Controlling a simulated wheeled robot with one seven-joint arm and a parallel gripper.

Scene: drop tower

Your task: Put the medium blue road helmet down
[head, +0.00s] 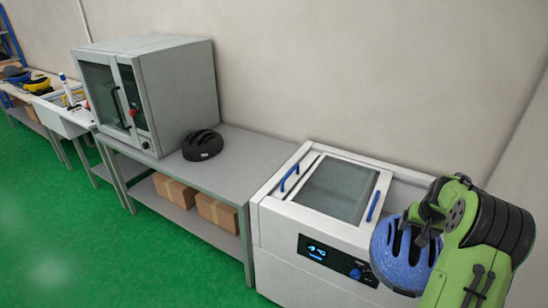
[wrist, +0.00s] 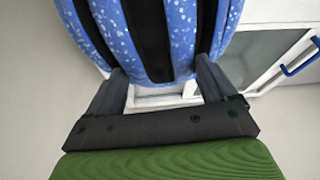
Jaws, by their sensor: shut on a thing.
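The blue road helmet (head: 392,262) has pale speckles and dark vents. It hangs in my gripper (head: 430,228) at the right of the head view, in front of the right part of the white chest machine. In the wrist view the helmet (wrist: 185,25) fills the top, and the fingers of my gripper (wrist: 160,82) are shut on it from both sides. My arm hides the helmet's right side in the head view. I cannot tell whether the helmet touches the machine.
The white chest machine (head: 285,225) has a glass lid (head: 340,188) with blue handles and a lit display. A grey bench (head: 242,165) beside it holds a black helmet (head: 202,145) and a large grey cabinet (head: 180,90). Boxes (head: 215,212) sit on its lower shelf. Green floor lies clear in front.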

